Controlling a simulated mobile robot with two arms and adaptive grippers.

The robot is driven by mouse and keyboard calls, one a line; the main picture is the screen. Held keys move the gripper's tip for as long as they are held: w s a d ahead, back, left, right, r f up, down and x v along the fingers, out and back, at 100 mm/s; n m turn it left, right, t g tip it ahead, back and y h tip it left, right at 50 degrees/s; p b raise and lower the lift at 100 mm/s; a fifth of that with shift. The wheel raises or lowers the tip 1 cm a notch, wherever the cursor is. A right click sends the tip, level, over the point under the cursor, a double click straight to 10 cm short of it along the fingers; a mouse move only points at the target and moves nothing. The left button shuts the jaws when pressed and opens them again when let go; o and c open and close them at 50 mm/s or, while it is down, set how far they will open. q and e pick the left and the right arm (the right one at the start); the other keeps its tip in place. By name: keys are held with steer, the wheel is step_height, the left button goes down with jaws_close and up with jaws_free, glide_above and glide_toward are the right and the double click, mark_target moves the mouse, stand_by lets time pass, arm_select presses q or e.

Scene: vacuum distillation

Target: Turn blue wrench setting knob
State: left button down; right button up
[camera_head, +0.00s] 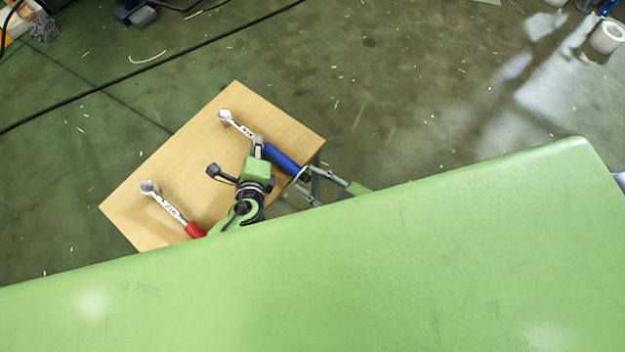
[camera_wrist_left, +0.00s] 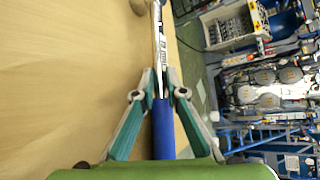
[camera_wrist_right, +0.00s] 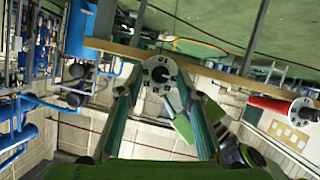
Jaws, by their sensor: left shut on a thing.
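The blue wrench, with a blue handle (camera_head: 281,158) and metal ratchet head (camera_head: 225,116), lies along the right side of the wooden table. My left gripper (camera_head: 258,146) is shut on it near where the metal shaft meets the handle; the left wrist view shows both fingers (camera_wrist_left: 160,95) against its sides. The setting knob (camera_wrist_right: 160,72), a round end with a marked dial, faces the right wrist camera. My right gripper (camera_head: 302,181) is at that handle end, beyond the table edge. Its fingers (camera_wrist_right: 160,80) are spread on either side of the knob, apparently without gripping it.
The red wrench (camera_head: 172,208) lies on the left of the wooden table (camera_head: 190,150); its handle end also shows in the right wrist view (camera_wrist_right: 270,104). A large green surface (camera_head: 400,270) fills the front of the head view. The floor beyond the table is mostly clear.

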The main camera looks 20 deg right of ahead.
steer(key=shift+s, duration=0.1)
steer(key=v, duration=1.2)
arm_select(q)
steer(key=c, duration=2)
jaws_free()
steer(key=v, duration=1.2)
steer(key=shift+r, duration=0.1)
steer(key=shift+w, duration=0.1)
